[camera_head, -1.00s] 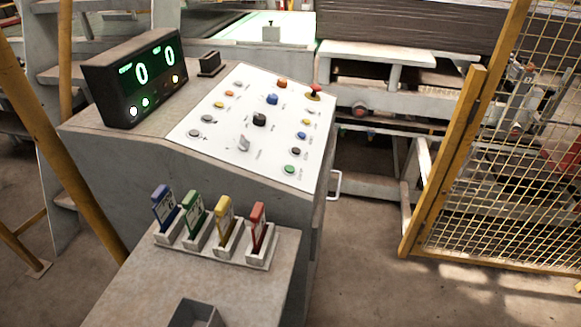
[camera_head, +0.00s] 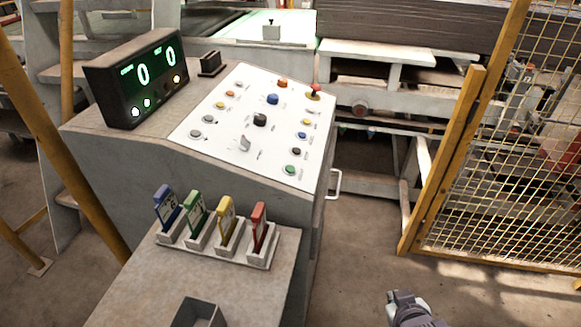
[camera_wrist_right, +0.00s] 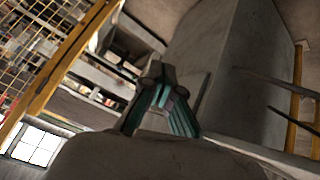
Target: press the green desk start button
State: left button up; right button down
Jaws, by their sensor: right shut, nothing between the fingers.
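The green start button (camera_head: 290,170) is at the near right corner of the white panel (camera_head: 222,125) on the sloping grey desk (camera_head: 130,175). My right gripper (camera_head: 402,296) shows at the bottom edge of the head view, right of the desk and lower than the panel. It is clear of the button, with open floor around it. In the right wrist view its fingers (camera_wrist_right: 158,72) are together and empty, with a grey desk side behind them. The button is not seen in that view. My left gripper is not in view.
A display (camera_head: 135,80) showing two zeros stands at the panel's left. Several coloured tags stand in a holder (camera_head: 215,247) on the lower shelf. A red mushroom button (camera_head: 314,90) is at the panel's far right corner. A yellow mesh fence (camera_head: 500,170) stands at the right.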

jog(key=w+a+r+n+t+y, duration=0.1)
jog(key=w+a+r+n+t, duration=0.1)
jog(key=w+r+t, duration=0.5)
jog(key=w+a+r+n+t, duration=0.2)
jog(key=w+a+r, duration=0.1)
jog(key=w+r, duration=0.7)
jog(key=w+a+r+n+g+y, duration=0.1)
jog(key=a+r+n+g+y, duration=0.3)
jog(key=a+r+n+y, duration=0.65)
jog(key=w+a+r+n+g+y, duration=0.1)
jog(key=a+r+n+g+y, duration=0.5)
jog(key=n, duration=1)
jog(key=w+d+f+n+g+h, duration=0.1)
jog(key=w+d+f+n+h, duration=0.1)
jog(key=w+f+n+h, duration=0.2)
notch_tip(320, 180, down, 4)
jog(key=shift+w+d+r+g+h, duration=0.1)
jog(key=shift+w+d+g+h, duration=0.2)
jog(key=shift+w+h, duration=0.85)
jog(key=shift+w+a, duration=0.1)
